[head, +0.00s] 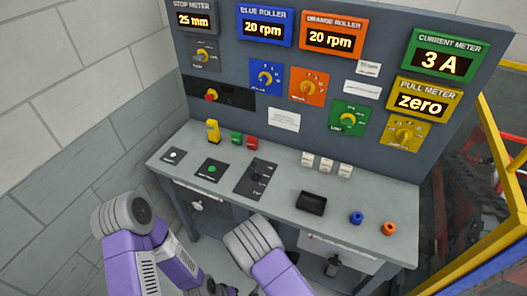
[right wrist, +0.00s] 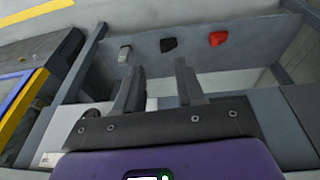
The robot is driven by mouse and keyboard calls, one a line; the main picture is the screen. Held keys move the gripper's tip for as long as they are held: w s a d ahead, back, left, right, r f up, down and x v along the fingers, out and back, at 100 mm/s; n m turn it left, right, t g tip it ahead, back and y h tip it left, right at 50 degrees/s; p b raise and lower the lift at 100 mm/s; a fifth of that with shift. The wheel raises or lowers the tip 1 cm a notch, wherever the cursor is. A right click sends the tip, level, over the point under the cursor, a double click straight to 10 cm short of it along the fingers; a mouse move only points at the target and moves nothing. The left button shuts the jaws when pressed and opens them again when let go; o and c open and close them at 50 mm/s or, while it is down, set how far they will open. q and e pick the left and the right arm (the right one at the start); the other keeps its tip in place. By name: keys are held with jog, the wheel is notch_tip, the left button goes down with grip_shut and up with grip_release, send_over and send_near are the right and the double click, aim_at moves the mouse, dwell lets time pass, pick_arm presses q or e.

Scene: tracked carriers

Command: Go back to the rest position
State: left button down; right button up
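My right gripper (right wrist: 160,85) shows in the right wrist view with its two dark fingers apart and nothing between them. It points at a grey surface bearing a small grey piece, a black piece and a red piece, and touches none of them. In the head view, purple and grey links of both my arms are low in the picture, in front of the grey console. No fingers of either gripper show there. My left gripper is not in view.
The console desk (head: 232,188) has a black tray (head: 311,203), a blue ring (head: 356,217) and an orange ring (head: 389,228) on it. Its upright panel (head: 225,60) carries meters and knobs. A yellow rail (head: 492,150) stands at the right, and a block wall (head: 60,120) at the left.

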jog(key=s+d+r+n+g+y+b, duration=0.1)
jog(key=s+d+y+b, duration=0.3)
jog(key=s, duration=0.8)
jog(key=shift+d+r+n+g+y, duration=0.3)
jog(key=shift+d+r+n+y, duration=0.25)
jog(key=shift+d+y, duration=0.6)
jog(key=shift+s+d+h, duration=0.1)
jog(key=shift+d+h, duration=0.15)
dwell(1.2)
